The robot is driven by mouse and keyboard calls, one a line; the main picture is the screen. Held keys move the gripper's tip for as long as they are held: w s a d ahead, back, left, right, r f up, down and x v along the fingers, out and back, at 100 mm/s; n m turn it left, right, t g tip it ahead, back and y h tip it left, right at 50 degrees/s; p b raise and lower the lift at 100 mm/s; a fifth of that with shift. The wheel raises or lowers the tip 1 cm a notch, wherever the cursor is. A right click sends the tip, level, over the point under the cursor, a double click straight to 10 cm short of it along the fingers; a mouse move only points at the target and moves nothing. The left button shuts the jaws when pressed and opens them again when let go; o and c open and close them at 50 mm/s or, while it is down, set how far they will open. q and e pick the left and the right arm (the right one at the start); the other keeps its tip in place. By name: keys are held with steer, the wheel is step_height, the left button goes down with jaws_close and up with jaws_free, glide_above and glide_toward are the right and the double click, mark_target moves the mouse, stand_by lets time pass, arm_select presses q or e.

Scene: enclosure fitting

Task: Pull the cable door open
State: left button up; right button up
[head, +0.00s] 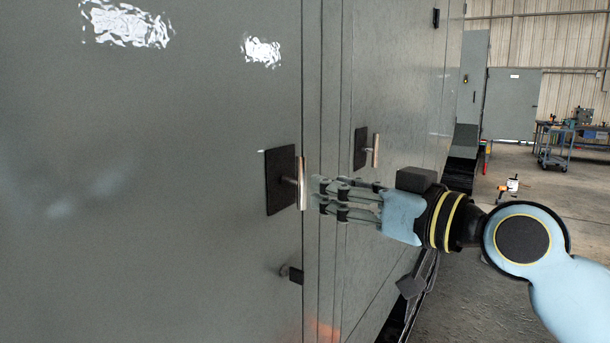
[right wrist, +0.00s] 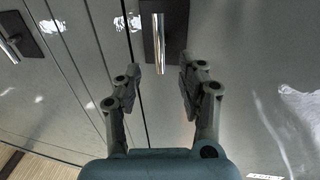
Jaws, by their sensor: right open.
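The cable door (head: 190,240) is a large grey metal panel filling the left of the head view, and it looks closed against the frame. Its handle (head: 301,183) is an upright metal bar on a black plate (head: 280,180) near the door's right edge. My right gripper (head: 318,194) is open and empty, just right of the handle. In the right wrist view the handle (right wrist: 160,45) stands ahead of the open fingers (right wrist: 160,75), between them in the picture; I see no contact. My left gripper is not in view.
A second handle (head: 375,150) on a black plate is on the neighbouring panel to the right. A small black fitting (head: 295,275) sits low on the door. The floor (head: 520,190) at the right is mostly open, with a cart (head: 553,145) further back.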

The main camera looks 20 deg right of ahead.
mark_target(304, 180)
steer(key=p+x, duration=0.1)
steer(key=x, duration=0.5)
steer(key=shift+w+a+r, duration=0.1)
steer(key=shift+w, duration=0.15)
steer(key=shift+w+a, duration=0.3)
steer(key=shift+w, duration=0.2)
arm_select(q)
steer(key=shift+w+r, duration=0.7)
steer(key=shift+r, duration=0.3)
arm_select(e)
steer(key=c, duration=0.7)
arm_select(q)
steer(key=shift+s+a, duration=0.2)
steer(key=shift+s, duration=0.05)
arm_select(e)
steer(key=shift+s, duration=0.1)
jaws_close()
